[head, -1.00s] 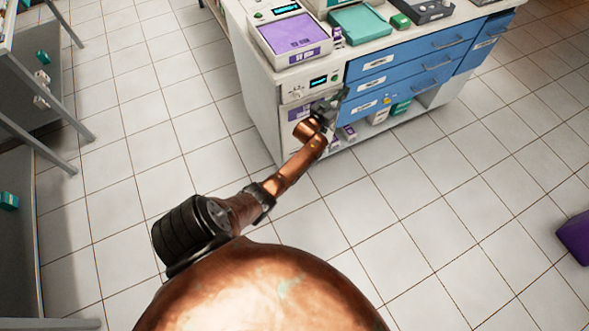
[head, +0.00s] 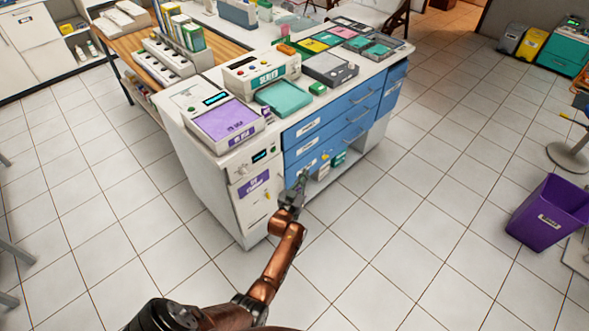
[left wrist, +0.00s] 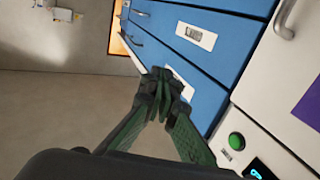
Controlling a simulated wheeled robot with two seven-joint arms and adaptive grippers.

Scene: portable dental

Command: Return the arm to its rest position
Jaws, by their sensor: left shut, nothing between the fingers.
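My left arm is copper-coloured and reaches up from the bottom of the head view. Its gripper (head: 301,182) is in front of the blue drawers (head: 331,128) of the white cabinet, near the lower drawer. In the left wrist view the dark green fingers (left wrist: 160,84) are together at their tips, with nothing seen between them. The blue drawer fronts (left wrist: 205,58) lie behind and to the right of the fingers there. I cannot tell whether the fingertips touch the cabinet. My right gripper is not in view.
The cabinet's top carries a purple-topped device (head: 228,118), a teal tray (head: 284,98) and several other devices. A purple bin (head: 548,213) stands on the floor at the right. A round stool base (head: 570,157) is beyond it. Tiled floor (head: 420,240) is clear right of the arm.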

